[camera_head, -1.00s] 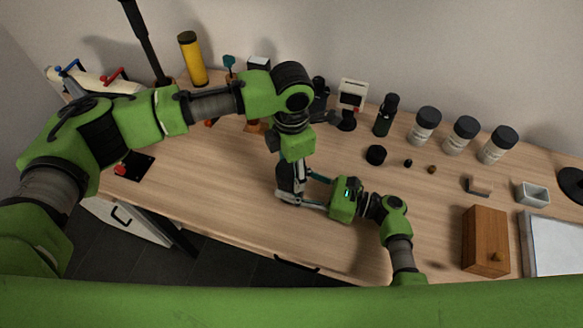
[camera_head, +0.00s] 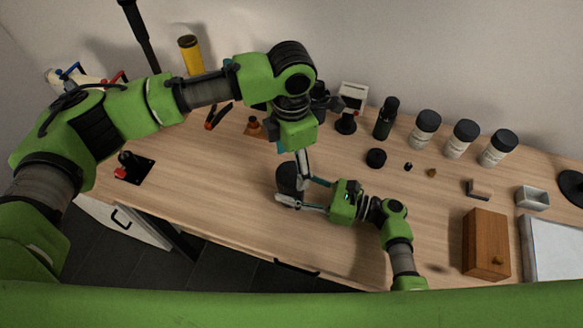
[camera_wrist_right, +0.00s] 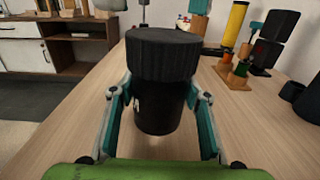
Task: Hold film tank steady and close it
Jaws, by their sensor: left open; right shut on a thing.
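The film tank (camera_head: 289,178) is a dark upright cylinder near the middle of the table. In the right wrist view its wide ribbed black lid (camera_wrist_right: 163,55) sits on top of the narrower black body (camera_wrist_right: 158,108). Whether the lid is fully tight cannot be told. My right gripper (camera_head: 300,192) is shut on the tank body, with a finger on each side; its fingers also show in the right wrist view (camera_wrist_right: 158,112). My left gripper (camera_head: 302,170) is open, pointing down just above and right of the tank in the head view, partly hidden by its own wrist.
A black round cap (camera_head: 376,158) and small parts lie right of the tank. Several white bottles with black lids (camera_head: 460,140) and a dark bottle (camera_head: 385,118) line the back. A wooden box (camera_head: 486,244) stands at right.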

